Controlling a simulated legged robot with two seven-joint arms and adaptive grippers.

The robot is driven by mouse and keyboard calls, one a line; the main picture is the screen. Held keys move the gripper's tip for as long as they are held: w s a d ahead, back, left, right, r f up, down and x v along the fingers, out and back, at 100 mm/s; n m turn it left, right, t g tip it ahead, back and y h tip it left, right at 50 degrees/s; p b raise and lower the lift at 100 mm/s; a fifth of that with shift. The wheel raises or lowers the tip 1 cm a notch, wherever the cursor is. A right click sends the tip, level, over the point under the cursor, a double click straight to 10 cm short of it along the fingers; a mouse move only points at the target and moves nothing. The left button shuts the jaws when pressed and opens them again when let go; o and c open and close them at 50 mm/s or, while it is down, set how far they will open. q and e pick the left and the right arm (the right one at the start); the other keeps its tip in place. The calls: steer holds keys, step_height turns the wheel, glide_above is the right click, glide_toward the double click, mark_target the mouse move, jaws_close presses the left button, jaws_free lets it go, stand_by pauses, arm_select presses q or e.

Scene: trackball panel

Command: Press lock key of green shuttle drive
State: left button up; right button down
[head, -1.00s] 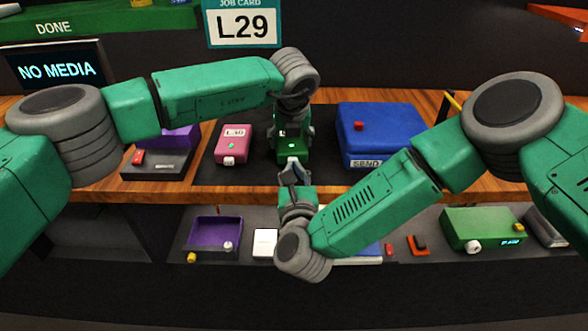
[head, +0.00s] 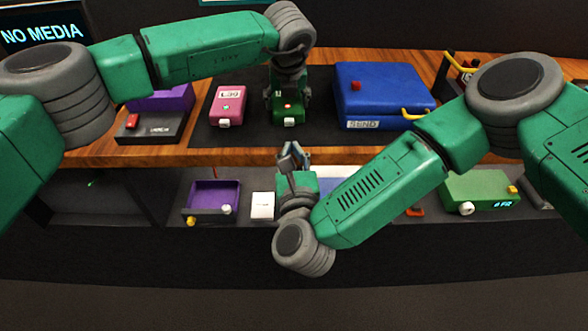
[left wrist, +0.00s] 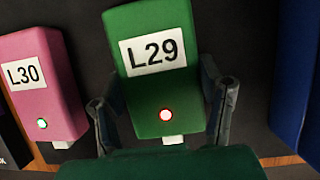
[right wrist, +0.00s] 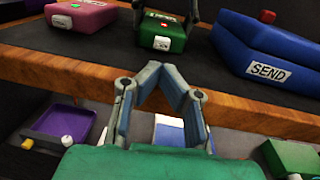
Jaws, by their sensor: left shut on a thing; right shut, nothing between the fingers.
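The green shuttle drive (head: 289,119) labelled L29 lies on the dark mat; it fills the middle of the left wrist view (left wrist: 150,22). Its indicator light (left wrist: 166,115) glows red. The white lock key (left wrist: 173,140) sticks out of its front face, partly cut off by my gripper body in that view. My left gripper (left wrist: 162,97) is shut on the drive, one finger along each side. My right gripper (right wrist: 160,72) is shut and empty, with its fingertips together. It is in front of the table edge, apart from the drive and its key.
A pink drive (head: 227,104) labelled L30, with a green light, lies left of the green one. A blue SEND box (head: 385,88) stands to the right. Purple and green units (head: 482,188) sit on the lower shelf near my right arm.

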arm_select(q)
steer(key=shift+f, duration=0.15)
arm_select(e)
steer(key=s, duration=0.6)
steer(key=shift+s+d, duration=0.15)
steer(key=shift+d, duration=0.05)
arm_select(q)
steer(key=o, duration=1.2)
steer(key=shift+s+r, duration=0.1)
steer(key=shift+r, duration=0.35)
steer(key=v, duration=1.1)
steer(key=o, duration=0.3)
steer(key=shift+f, duration=0.1)
